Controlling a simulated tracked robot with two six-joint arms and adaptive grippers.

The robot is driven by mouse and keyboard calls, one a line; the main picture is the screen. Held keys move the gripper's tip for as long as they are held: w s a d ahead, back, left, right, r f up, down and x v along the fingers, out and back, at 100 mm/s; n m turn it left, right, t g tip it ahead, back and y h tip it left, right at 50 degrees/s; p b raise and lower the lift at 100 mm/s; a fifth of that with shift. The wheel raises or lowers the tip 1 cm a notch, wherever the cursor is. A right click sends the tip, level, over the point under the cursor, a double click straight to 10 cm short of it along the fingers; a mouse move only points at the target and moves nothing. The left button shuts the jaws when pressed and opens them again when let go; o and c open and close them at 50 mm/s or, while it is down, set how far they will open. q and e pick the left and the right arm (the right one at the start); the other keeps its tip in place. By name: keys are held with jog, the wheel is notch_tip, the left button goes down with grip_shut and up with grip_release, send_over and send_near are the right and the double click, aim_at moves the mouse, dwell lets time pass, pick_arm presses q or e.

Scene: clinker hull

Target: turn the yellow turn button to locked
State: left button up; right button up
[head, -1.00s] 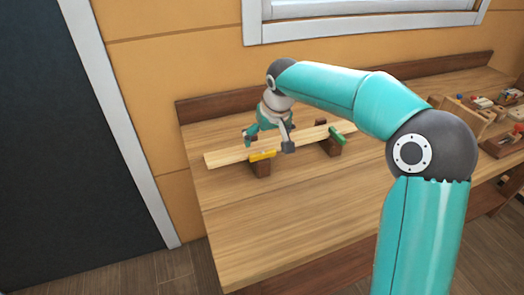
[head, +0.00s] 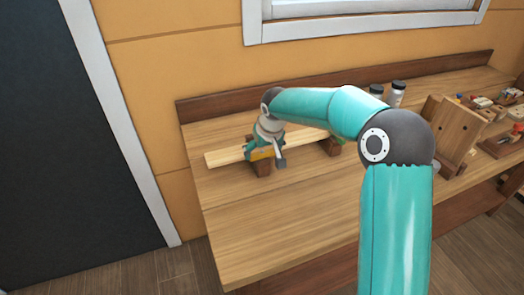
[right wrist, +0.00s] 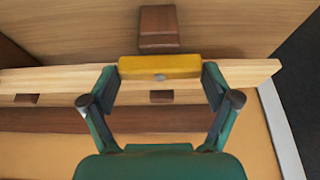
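The yellow turn button (right wrist: 160,67) is a short bar with a grey pivot at its middle. It lies along the edge of a pale plank (right wrist: 250,72), by a dark wooden block (right wrist: 158,28). In the head view the yellow button (head: 261,154) is partly hidden behind my gripper. My right gripper (head: 265,149) is down at the plank. In the right wrist view its fingers (right wrist: 160,74) are apart, one near each end of the button; I cannot tell if they touch it. My left gripper is not in view.
A second dark block (head: 331,147) supports the plank further right, with a green piece mostly hidden by my arm. Bottles (head: 397,92) and a wooden rack (head: 455,130) stand at the right. The bench front (head: 260,215) is clear.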

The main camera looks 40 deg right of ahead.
jog(key=shift+a, duration=0.15)
jog(key=c, duration=0.4)
jog(key=shift+o, duration=0.2)
